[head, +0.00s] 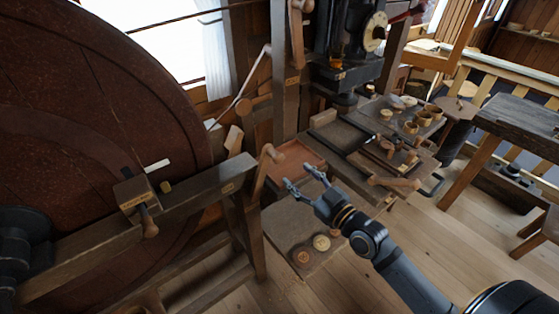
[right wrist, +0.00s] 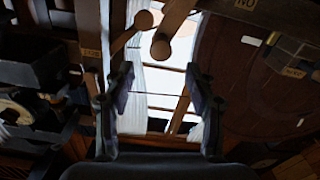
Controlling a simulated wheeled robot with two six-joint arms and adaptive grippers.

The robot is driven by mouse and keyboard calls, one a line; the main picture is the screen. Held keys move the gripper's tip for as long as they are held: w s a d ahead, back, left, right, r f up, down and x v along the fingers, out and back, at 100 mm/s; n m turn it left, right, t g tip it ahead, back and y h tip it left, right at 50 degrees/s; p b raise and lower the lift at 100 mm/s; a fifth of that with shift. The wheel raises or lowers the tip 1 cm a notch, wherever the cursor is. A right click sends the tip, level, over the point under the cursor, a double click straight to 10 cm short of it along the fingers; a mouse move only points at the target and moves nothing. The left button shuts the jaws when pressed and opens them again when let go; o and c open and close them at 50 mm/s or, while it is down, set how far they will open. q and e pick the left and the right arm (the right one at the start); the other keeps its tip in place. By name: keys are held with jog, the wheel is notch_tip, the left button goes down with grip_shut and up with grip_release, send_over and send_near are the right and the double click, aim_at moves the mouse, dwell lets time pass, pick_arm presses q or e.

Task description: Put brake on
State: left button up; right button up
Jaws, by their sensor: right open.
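My right gripper (head: 298,176) is open and empty, its fingers pointing up and left. Just up-left of it, a wooden lever with a round knob (head: 269,152) stands at the end of the beam beside the big wheel; a small label is on the beam. In the right wrist view the open fingers (right wrist: 160,82) have this knob (right wrist: 161,46) ahead of them, apart from both. A second knobbed lever (right wrist: 125,38) is close beside it there. One label in that view seems to read "NO" or inverted "ON". Which lever is the brake I cannot tell. My left gripper is not in view.
The large dark red wheel (head: 75,125) fills the left, with the wooden beam (head: 195,190) in front of it. A bench (head: 370,115) with wooden cups and tools stands behind my right gripper. A low board (head: 290,225) with round pieces lies below. Open floor is at right.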

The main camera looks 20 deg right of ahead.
aim_at(281, 161)
jog(key=x, duration=0.8)
jog(key=shift+w+a+b, duration=0.1)
jog(key=shift+a+b, duration=0.05)
jog(key=shift+b, duration=0.15)
jog(key=shift+w+a+f, duration=0.1)
jog(key=shift+w+a, duration=0.1)
jog(key=shift+w, duration=0.35)
grip_shut()
